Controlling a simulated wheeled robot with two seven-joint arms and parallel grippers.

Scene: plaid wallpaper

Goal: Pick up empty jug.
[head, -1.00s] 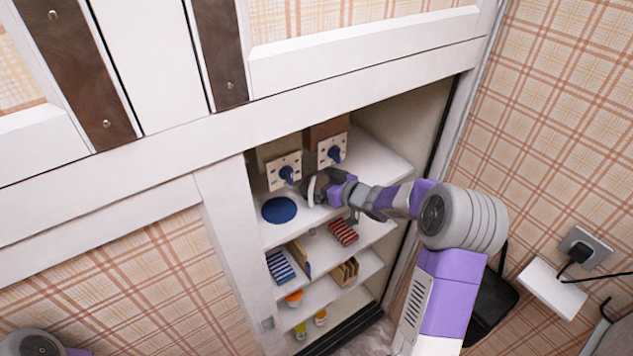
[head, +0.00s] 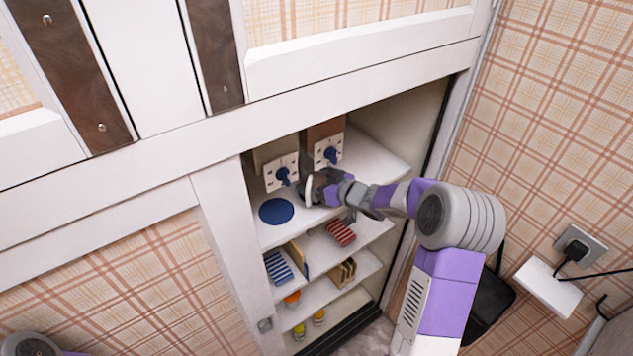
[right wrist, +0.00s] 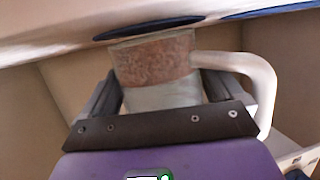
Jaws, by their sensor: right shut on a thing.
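The jug (head: 309,190) is on the upper shelf level of the open cupboard in the head view, with mostly its pale handle showing. In the right wrist view the jug (right wrist: 155,65) has a brownish see-through body, a pale lower part and a white handle on the right. My right gripper (head: 318,188) is shut on the jug's body, one finger on each side, as the right wrist view (right wrist: 160,92) shows. I cannot tell whether the jug touches the shelf. My left gripper is out of view.
A blue disc (head: 277,211) lies on the upper shelf (head: 370,160), left of the jug. Two switch panels with blue knobs (head: 281,172) (head: 328,150) stand behind. Lower shelves hold a red striped item (head: 340,233), a blue striped item (head: 279,268) and small containers. Cupboard frame edges surround my right arm.

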